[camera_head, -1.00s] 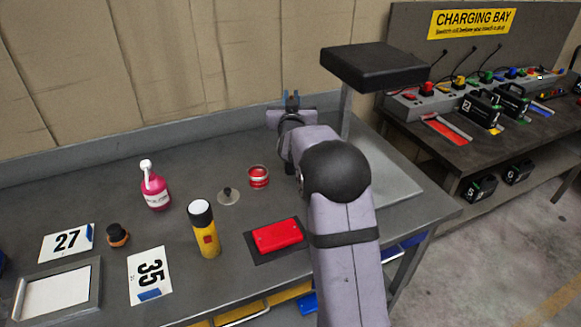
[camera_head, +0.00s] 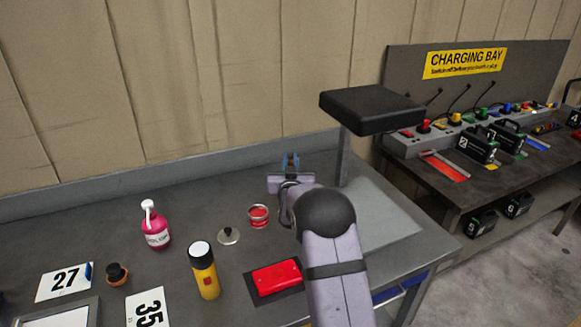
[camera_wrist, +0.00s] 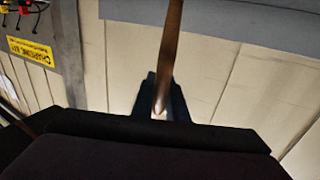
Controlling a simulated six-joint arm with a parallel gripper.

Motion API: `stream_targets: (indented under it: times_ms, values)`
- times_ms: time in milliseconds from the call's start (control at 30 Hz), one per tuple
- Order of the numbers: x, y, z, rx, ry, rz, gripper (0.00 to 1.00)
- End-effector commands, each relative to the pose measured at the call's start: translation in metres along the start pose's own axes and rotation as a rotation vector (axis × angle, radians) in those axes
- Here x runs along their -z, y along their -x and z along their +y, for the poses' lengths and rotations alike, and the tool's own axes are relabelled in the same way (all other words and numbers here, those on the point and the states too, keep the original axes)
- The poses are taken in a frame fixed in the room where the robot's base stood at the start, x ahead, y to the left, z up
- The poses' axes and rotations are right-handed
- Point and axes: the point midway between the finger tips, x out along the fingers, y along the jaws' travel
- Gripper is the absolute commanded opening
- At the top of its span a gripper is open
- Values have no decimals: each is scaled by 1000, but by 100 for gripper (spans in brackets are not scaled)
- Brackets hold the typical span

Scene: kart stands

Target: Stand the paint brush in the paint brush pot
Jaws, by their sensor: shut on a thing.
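My gripper (camera_head: 290,162) is over the back of the bench, in front of the wall. In the wrist view its dark fingers (camera_wrist: 162,98) are shut on a slim brown wooden shaft, which I take to be the paint brush (camera_wrist: 172,42). The shaft runs up out of the top of the picture, so its far end is hidden. A small open red tin (camera_head: 258,215) stands on the bench left of and nearer than my gripper. I cannot tell whether it is the paint brush pot; no other clear pot shows, and my arm hides part of the bench.
A black-topped post (camera_head: 372,110) rises right of my gripper. A lid with a knob (camera_head: 228,236), pink bottle (camera_head: 156,228), yellow cylinder (camera_head: 204,272), red box (camera_head: 277,277) and small black-capped jar (camera_head: 117,274) stand on the bench. The bench's back left is clear.

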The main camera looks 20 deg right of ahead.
Motion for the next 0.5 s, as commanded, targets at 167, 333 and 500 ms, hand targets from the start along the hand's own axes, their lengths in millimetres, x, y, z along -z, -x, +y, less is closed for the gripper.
stream_targets:
  times_ms: [167, 333, 500]
  values:
    - [-20, 0, 0, 0, 1, -4, 0]
    - [-25, 0, 0, 1, 1, 0, 0]
    - [-25, 0, 0, 0, 0, -1, 0]
